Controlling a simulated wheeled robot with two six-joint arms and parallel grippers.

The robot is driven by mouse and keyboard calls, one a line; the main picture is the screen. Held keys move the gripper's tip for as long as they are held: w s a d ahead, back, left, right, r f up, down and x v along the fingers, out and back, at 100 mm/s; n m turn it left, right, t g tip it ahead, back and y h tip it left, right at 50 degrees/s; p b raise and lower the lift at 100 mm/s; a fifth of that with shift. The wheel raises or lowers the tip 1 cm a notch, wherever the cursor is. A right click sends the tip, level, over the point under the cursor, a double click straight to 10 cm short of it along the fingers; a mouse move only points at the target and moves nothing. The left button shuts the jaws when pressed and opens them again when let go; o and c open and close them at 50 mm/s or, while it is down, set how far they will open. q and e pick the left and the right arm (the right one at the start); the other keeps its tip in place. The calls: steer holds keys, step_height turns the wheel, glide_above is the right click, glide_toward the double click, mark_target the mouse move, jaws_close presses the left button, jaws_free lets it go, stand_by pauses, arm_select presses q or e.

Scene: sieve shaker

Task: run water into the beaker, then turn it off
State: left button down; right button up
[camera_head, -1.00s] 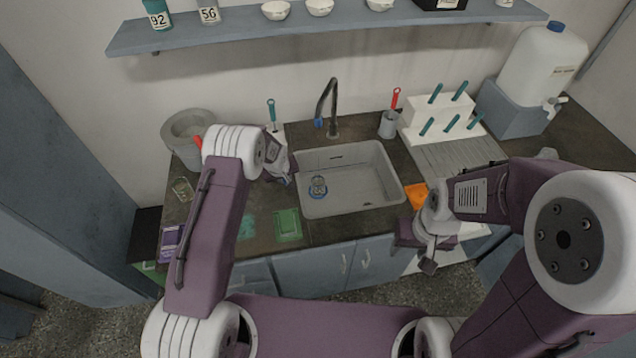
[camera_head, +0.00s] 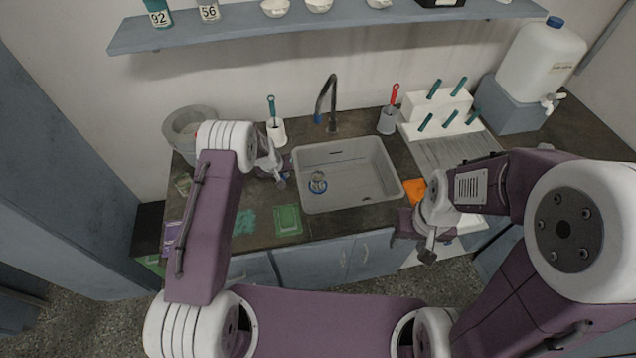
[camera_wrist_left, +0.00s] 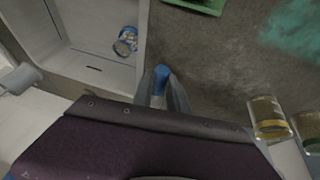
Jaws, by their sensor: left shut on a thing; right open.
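The small clear beaker (camera_head: 317,184) stands in the left part of the grey sink (camera_head: 350,205), with blue at its base. It also shows in the left wrist view (camera_wrist_left: 125,42). The dark curved tap (camera_head: 332,105) rises behind the sink, with a blue part (camera_head: 318,118) on its left; I see no water stream. My left gripper (camera_head: 283,181) is over the counter by the sink's left edge. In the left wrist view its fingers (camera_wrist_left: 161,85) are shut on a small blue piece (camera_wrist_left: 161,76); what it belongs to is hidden. My right gripper (camera_head: 428,252) is open and empty in front of the counter.
A white holder with a teal-handled tool (camera_head: 276,130) stands behind my left gripper. A grey cup with a red-handled tool (camera_head: 388,122) and a white rack (camera_head: 437,108) stand right of the tap. A green tray (camera_head: 288,219) lies front left of the sink.

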stand_by(0.3)
arm_select(q)
steer(key=c, duration=1.4)
jaws_free()
steer(key=shift+o, duration=0.8)
steer(key=shift+a+f, duration=0.1)
steer(key=shift+a, duration=0.05)
steer(key=shift+s+r, duration=0.1)
steer(key=shift+r, duration=0.15)
steer(key=b+v, duration=0.1)
steer(key=v, duration=0.7)
steer(key=shift+r+b, duration=0.25)
steer(key=shift+b, duration=0.1)
steer(key=shift+s, duration=0.1)
